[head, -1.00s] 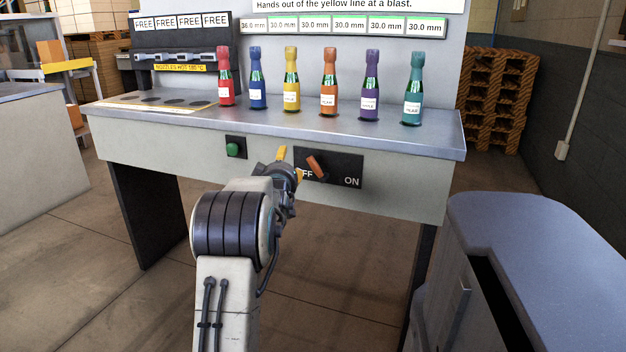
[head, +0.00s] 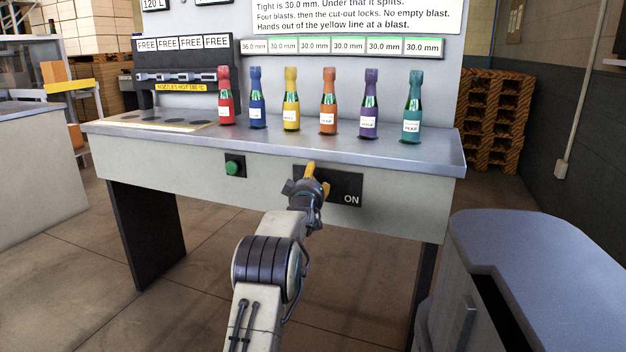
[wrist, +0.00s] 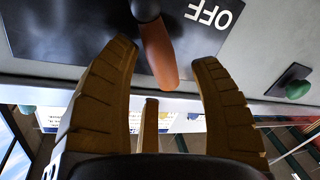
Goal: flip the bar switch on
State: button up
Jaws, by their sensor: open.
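The bar switch sits on a black plate (head: 345,188) on the front of the bench. In the head view my gripper (head: 318,178) hides the bar and the OFF label, while ON shows at right. In the wrist view the orange bar (wrist: 160,55) runs from its dark pivot at the top edge down between my gripper's fingers (wrist: 165,75). OFF (wrist: 208,13) reads upside down to its right, and the bar tilts slightly toward that side. My gripper is open, with fingers on both sides of the bar; whether any finger touches it I cannot tell.
A green button (head: 235,165) sits left of the switch plate. Several foil-topped bottles, such as the orange one (head: 328,105), stand in a row on the bench top (head: 270,142). A grey-blue cabinet (head: 545,250) stands at the right. The floor at left is clear.

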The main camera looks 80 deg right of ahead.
jog(key=shift+d, duration=0.7)
jog(key=shift+c, duration=0.3)
grip_shut()
